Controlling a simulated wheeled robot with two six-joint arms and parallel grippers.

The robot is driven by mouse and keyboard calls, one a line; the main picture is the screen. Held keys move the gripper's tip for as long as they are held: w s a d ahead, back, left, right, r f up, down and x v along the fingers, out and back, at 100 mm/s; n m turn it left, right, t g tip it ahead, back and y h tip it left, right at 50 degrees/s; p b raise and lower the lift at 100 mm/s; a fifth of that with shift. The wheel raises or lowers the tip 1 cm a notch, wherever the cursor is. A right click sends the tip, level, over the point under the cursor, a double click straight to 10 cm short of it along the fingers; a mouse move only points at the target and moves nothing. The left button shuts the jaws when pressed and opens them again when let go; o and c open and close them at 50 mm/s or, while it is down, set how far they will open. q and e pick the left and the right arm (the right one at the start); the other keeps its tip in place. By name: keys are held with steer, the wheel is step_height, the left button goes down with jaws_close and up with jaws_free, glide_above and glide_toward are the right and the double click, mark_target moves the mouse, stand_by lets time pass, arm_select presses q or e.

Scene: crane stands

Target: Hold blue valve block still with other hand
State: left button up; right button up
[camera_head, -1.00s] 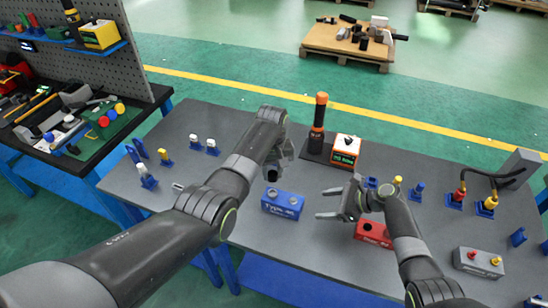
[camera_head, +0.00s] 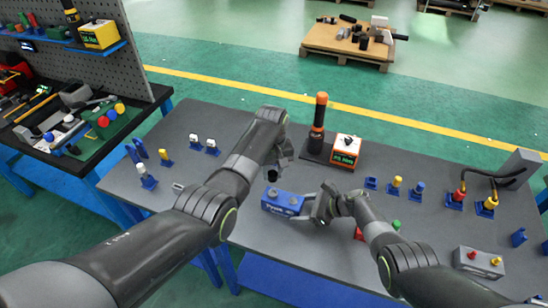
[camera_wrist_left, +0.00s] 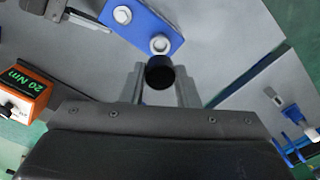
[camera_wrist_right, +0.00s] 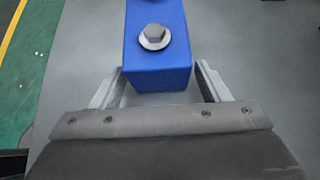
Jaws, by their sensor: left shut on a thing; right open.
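The blue valve block (camera_head: 282,206) lies on the grey table, with two pale round fittings on top. My right gripper (camera_head: 306,208) is open at its right end. In the right wrist view the block (camera_wrist_right: 157,75) reaches between the two fingertips (camera_wrist_right: 158,70), with a small gap on each side. My left gripper (camera_head: 277,168) is shut on a black cylinder (camera_wrist_left: 160,75), just behind and above the block's left end. In the left wrist view the cylinder appears close to one fitting (camera_wrist_left: 160,44); whether they touch I cannot tell.
A black and orange tool (camera_head: 318,125) stands upright beside an orange box with a green display (camera_head: 346,150). A grey block (camera_head: 479,262) and small blue holders lie at right. The table's front left is clear.

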steer(key=shift+a+f, duration=0.2)
steer(key=shift+a, duration=0.05)
steer(key=c, duration=1)
stand_by(0.6)
